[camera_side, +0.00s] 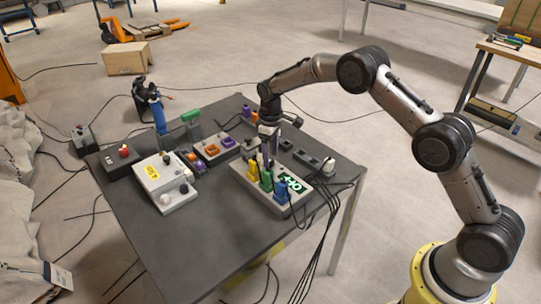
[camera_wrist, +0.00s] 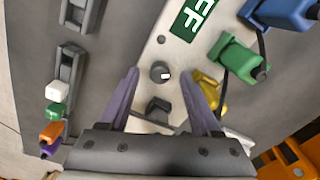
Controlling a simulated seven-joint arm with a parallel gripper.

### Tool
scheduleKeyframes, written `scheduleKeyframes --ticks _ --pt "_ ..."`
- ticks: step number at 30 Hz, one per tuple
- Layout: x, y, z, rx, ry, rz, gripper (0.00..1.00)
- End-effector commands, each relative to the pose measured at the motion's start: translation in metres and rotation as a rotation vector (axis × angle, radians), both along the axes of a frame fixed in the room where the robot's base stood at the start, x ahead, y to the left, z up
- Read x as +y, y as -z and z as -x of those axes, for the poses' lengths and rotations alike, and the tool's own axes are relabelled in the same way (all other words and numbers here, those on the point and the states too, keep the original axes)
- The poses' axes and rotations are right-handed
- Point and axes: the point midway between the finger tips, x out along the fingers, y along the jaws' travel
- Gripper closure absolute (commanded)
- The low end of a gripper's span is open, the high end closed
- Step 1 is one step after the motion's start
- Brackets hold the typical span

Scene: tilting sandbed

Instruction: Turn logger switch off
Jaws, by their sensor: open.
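The logger looks to be the pale box (camera_side: 262,200) on the right of the table; its panel also shows in the wrist view (camera_wrist: 172,52). A green label (camera_side: 291,184) on it shows the letters FF in the wrist view (camera_wrist: 192,19), cut off by the frame edge. A dark round knob (camera_wrist: 160,72), possibly the switch, stands on the panel with a small white mark on top. A black angular part (camera_wrist: 158,107) sits just below it. My gripper (camera_wrist: 160,78) points down over the panel, open, with one purple finger either side of the knob, apart from it.
Yellow (camera_wrist: 207,88), green (camera_wrist: 238,58) and blue (camera_wrist: 282,14) plugs with cables stand close to the right finger. Black sockets (camera_wrist: 70,75) lie to the left. A white box with a yellow label (camera_side: 160,180) stands on the table's left; the front of the table is clear.

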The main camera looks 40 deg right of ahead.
Motion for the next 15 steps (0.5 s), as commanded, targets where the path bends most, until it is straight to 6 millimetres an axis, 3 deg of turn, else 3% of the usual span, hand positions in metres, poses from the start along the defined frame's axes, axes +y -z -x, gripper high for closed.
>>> scheduleKeyframes --ticks 15 --pt "0.000 -0.104 -0.001 -0.005 0.000 0.000 0.36"
